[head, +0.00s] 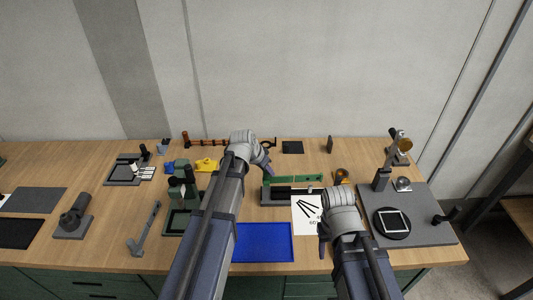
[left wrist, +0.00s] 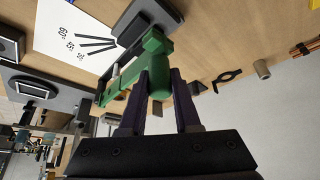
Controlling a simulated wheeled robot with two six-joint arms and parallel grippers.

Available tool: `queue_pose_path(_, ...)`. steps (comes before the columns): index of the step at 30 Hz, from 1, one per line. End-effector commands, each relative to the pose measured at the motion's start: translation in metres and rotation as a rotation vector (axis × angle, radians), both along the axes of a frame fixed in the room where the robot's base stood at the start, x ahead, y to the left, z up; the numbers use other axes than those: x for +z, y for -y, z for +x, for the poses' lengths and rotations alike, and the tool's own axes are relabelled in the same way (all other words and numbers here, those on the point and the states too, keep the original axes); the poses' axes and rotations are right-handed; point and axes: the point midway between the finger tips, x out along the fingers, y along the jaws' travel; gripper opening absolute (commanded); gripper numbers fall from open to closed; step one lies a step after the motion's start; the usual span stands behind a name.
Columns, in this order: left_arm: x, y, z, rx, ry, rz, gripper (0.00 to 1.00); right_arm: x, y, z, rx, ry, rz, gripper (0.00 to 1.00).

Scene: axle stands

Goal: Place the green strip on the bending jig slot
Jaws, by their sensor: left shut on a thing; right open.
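The bending jig (head: 277,197) sits on the table right of centre, with a dark base and a long green bar (head: 300,178) along its back. My left gripper (head: 266,165) is at its left end. In the left wrist view my left gripper (left wrist: 160,88) is shut on a thick, rounded green piece (left wrist: 158,78). This piece meets or overlaps a long green bar (left wrist: 120,82); I cannot tell whether they are joined, or which green part is the strip. The jig slot is not clear. My right gripper (head: 322,243) is open and empty, low over the table beside the blue mat.
A white sheet with black angle marks (head: 306,214) lies in front of the jig. A blue mat (head: 263,243) is at the front. A grey board (head: 425,222) with a round black fixture is on the right. Green holders, a yellow piece and a wrench are left of my left arm.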

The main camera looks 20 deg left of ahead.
Motion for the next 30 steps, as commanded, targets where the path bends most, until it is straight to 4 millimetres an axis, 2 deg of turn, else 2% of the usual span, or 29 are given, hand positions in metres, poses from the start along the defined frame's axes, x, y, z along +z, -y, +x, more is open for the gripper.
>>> queue_pose_path(17,0.003,0.0,0.0,-0.05,0.01,-0.003,0.0,0.002,0.0,0.0,0.0,0.0,0.0,0.5)
queue_pose_path(23,-0.006,0.0,0.0,-0.049,0.01,-0.003,0.0,-0.007,0.0,0.0,0.0,0.0,0.0,0.5)
queue_pose_path(30,-0.026,0.0,0.0,-0.049,0.01,-0.003,0.0,-0.027,0.0,0.0,0.001,0.0,0.0,0.5)
